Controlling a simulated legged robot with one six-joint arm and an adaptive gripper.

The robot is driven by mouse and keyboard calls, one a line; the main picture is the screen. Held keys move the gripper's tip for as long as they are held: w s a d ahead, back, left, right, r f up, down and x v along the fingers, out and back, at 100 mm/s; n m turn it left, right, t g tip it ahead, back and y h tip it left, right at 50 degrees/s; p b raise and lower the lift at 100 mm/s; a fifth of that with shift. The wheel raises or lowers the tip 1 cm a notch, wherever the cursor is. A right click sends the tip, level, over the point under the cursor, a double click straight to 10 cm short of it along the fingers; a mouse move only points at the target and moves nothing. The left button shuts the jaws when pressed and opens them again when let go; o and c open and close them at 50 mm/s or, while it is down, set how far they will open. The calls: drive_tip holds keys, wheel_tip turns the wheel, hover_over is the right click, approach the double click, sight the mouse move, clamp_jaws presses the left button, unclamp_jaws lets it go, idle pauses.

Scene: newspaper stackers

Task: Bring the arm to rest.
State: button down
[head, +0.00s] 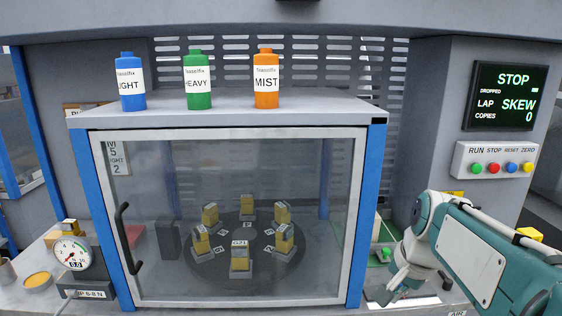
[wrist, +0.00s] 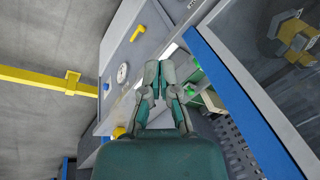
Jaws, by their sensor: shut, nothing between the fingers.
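My arm reaches in from the lower right of the head view, with white and teal links. My gripper (head: 388,293) hangs low to the right of the glass-doored cabinet, partly hidden behind my arm. In the wrist view my gripper (wrist: 158,68) has its two fingers together, with nothing between them. It appears clear of the cabinet's blue post (wrist: 235,95), which stands to its right.
The cabinet door (head: 230,215) is closed over a round turntable (head: 240,240) with several yellow-topped blocks. Blue, green and orange bottles (head: 266,78) stand on top. A STOP screen (head: 503,97) and button panel (head: 498,160) are at right. A dial gauge (head: 72,252) stands at left.

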drive_tip(key=s+a+f+n+t, duration=0.1)
drive_tip(key=s+a+n, duration=0.1)
drive_tip(key=s+n, duration=0.2)
drive_tip(key=s+a+f+n+t+h, duration=0.1)
drive_tip(key=s+n, duration=0.4)
drive_tip(key=s, duration=0.5)
drive_tip(key=shift+s+a+f+t, duration=0.4)
drive_tip(key=shift+a+f, duration=0.1)
drive_tip(key=shift+a, duration=0.4)
